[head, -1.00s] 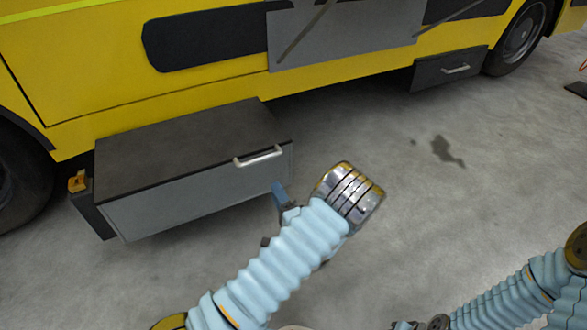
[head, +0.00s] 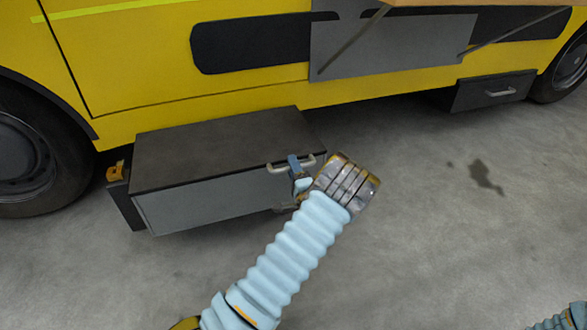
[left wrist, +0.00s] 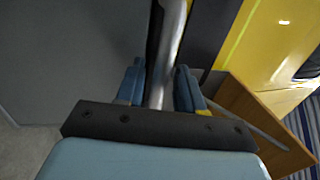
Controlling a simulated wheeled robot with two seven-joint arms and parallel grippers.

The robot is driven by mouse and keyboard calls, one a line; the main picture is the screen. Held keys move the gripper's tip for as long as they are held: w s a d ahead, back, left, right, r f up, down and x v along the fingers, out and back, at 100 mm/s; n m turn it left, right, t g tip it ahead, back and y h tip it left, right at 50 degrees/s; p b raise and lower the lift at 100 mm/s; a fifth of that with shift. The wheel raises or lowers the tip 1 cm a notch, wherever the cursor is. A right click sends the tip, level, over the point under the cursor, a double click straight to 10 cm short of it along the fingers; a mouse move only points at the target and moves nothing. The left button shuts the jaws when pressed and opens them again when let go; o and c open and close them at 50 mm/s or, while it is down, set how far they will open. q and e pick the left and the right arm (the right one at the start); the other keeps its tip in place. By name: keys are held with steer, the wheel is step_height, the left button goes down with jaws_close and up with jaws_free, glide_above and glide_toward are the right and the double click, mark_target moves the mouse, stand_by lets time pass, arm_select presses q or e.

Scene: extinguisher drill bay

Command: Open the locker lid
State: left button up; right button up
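The locker is a grey box (head: 215,201) with a dark lid (head: 215,148), low against the yellow vehicle's side; the lid looks closed. A pale bar handle (head: 277,169) sits at the lid's front edge, near its right end. My left gripper (head: 294,162) is at this handle, its blue fingers partly covering it. In the left wrist view the metal handle bar (left wrist: 166,60) runs between the two fingers (left wrist: 160,85), close to both. Whether they press on it cannot be told. My right gripper is not in view.
A yellow vehicle (head: 120,75) with a black-tyred wheel (head: 70,165) stands behind and left of the locker. A second dark locker (head: 475,96) with a handle is farther right. Bare concrete floor (head: 430,230) with a dark stain (head: 484,175) lies to the right.

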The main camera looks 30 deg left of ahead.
arm_select(q)
jaws_close()
